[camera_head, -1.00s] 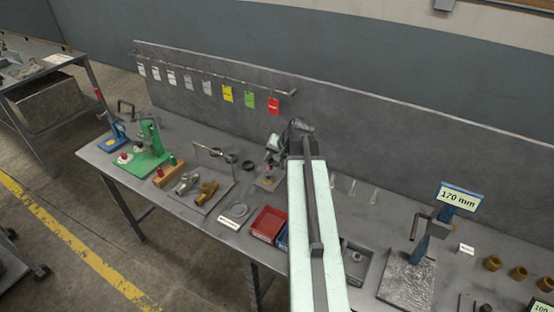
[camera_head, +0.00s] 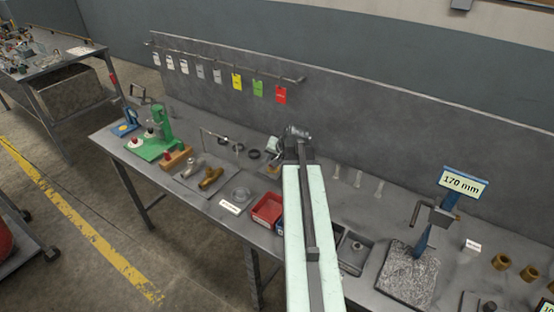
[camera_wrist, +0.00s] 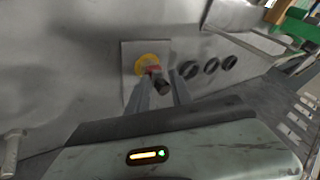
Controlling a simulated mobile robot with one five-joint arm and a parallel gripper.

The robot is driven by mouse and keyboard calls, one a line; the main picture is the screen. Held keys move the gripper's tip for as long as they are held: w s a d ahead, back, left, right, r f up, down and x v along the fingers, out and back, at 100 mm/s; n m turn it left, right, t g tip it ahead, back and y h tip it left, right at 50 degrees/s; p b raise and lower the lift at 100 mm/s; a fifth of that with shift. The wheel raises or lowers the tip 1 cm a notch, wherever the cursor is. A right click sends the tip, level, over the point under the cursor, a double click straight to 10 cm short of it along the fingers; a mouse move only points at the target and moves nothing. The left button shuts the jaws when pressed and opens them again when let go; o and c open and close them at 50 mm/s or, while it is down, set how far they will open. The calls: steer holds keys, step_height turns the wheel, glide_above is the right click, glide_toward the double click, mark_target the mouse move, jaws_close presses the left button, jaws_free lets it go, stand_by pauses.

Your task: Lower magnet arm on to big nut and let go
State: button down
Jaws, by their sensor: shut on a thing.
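In the wrist view, my gripper (camera_wrist: 160,92) has its two fingers around a dark knob with a red collar (camera_wrist: 160,84), which I take to be the magnet arm's handle. Behind the red part is a yellow ring (camera_wrist: 142,61), perhaps the big nut, over a grey square plate (camera_wrist: 131,48). I cannot tell whether the held part touches the ring. In the head view, my gripper (camera_head: 273,146) is small and partly hidden by my wrist, at the middle of the bench.
In the wrist view, several dark rings (camera_wrist: 210,66) lie right of the plate. In the head view, a red bin (camera_head: 267,209) stands in front of my gripper. Brass fittings (camera_head: 210,178) and a green stand (camera_head: 160,135) are to the left. A 170 mm sign (camera_head: 465,184) stands at the right.

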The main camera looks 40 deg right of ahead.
steer(key=shift+a+f, duration=0.25)
steer(key=shift+a, duration=0.3)
steer(key=shift+d, duration=0.1)
steer(key=c, duration=1.3)
jaws_free()
steer(key=shift+w+d+f, duration=0.1)
steer(key=shift+w+d, duration=0.05)
